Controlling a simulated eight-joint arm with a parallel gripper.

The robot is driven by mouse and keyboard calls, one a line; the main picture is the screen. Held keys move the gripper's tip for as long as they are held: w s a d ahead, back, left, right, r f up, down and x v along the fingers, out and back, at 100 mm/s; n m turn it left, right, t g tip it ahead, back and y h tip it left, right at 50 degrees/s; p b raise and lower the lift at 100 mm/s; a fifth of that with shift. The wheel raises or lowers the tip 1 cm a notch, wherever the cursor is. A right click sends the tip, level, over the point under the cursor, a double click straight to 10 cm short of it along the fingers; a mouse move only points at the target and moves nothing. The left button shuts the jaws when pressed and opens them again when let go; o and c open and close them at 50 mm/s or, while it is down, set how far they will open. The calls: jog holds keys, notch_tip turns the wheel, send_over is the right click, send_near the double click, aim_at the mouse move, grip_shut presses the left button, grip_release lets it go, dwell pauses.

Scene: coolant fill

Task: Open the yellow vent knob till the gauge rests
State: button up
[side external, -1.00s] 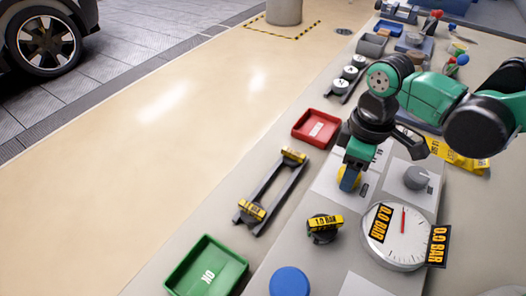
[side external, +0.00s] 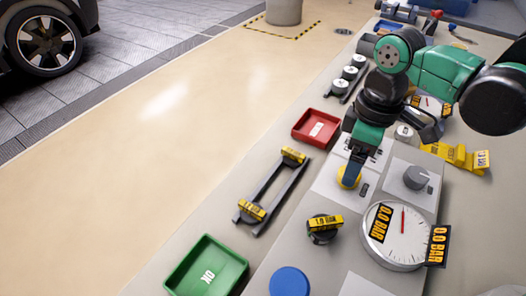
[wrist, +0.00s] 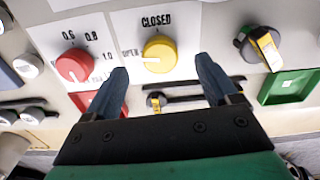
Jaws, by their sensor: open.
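The yellow vent knob (wrist: 159,54) sits on a white panel in the wrist view, under the word CLOSED. Its white mark faces left, toward the word OPEN. It also shows in the side view (side external: 348,181). My gripper (wrist: 162,70) is open, its two blue fingers spread wide with nothing between them. In the side view my gripper (side external: 355,164) is just above the knob; whether a finger touches it I cannot tell. The round white gauge (side external: 397,236) has its red needle pointing straight up, with 0.0 BAR tags.
A grey knob (side external: 416,178) is right of the yellow knob. A black knob with a yellow 1.0 BAR tag (side external: 324,225) stands nearer. A red tray (side external: 316,127), a dark rack (side external: 270,190) and a green OK tray (side external: 206,266) lie to the left.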

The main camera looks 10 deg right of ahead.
jog(key=shift+r, duration=1.4)
jog(key=shift+d, duration=0.2)
jog(key=d+r+m+t, duration=0.1)
jog(key=d+m+t, duration=0.1)
jog(key=d+m, duration=0.1)
jog(key=s+d+m+t, duration=0.1)
jog(key=d+m+t, duration=0.1)
jog(key=d, duration=0.3)
jog(key=s+d+r+m+t, duration=0.1)
jog(key=d+m+t, duration=0.1)
jog(key=d+m, duration=0.1)
jog(key=shift+s+d+r+m, duration=0.1)
jog(key=shift+d+r+m, duration=0.3)
jog(key=shift+d, duration=0.1)
jog(key=shift+s+d+f+m+t, duration=0.1)
jog(key=shift+s+d+m+t, duration=0.05)
jog(key=shift+d+m+t, duration=0.35)
